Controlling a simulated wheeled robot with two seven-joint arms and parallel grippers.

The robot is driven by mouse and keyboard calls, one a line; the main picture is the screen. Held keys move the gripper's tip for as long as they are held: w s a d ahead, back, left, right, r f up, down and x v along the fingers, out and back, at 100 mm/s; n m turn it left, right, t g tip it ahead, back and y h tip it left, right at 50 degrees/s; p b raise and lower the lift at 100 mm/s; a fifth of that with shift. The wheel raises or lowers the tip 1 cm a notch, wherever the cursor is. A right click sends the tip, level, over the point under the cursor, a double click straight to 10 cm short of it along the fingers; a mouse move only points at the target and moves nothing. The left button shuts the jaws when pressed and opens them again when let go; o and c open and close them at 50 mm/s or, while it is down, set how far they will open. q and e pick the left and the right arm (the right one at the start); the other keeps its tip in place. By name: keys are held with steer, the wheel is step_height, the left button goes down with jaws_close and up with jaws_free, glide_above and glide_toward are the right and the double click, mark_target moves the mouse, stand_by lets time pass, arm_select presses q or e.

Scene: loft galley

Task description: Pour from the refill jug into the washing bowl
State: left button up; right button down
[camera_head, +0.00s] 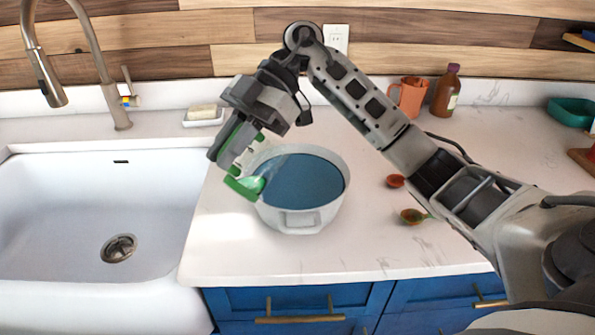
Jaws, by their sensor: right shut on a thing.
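The washing bowl (298,221) is a white round basin with a blue inside, standing on the white counter right of the sink. My right gripper (238,160) is above the bowl's left edge, shut on a green thing (243,188), which I take to be the refill jug. It is mostly hidden by the gripper and looks tilted toward the bowl. A pale, translucent streak shows from it over the bowl's left inside; I cannot tell whether it is liquid or part of the jug. My left gripper is not in view.
The sink (60,225) and its tap (110,95) are on the left. A soap dish (203,117) stands behind the bowl. An orange jug (410,97) and a brown bottle (446,92) stand at the back.

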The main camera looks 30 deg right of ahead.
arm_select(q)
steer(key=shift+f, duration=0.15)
arm_select(e)
steer(key=shift+d+y, duration=0.25)
steer(key=shift+y, duration=0.15)
steer(key=shift+w+d+f+b, duration=0.1)
steer(key=shift+b, duration=0.65)
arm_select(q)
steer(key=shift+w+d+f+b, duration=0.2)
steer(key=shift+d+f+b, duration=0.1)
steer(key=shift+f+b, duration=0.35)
arm_select(e)
steer(key=shift+d+g+y, duration=0.25)
steer(key=shift+g+y, duration=0.05)
steer(key=shift+y, duration=0.3)
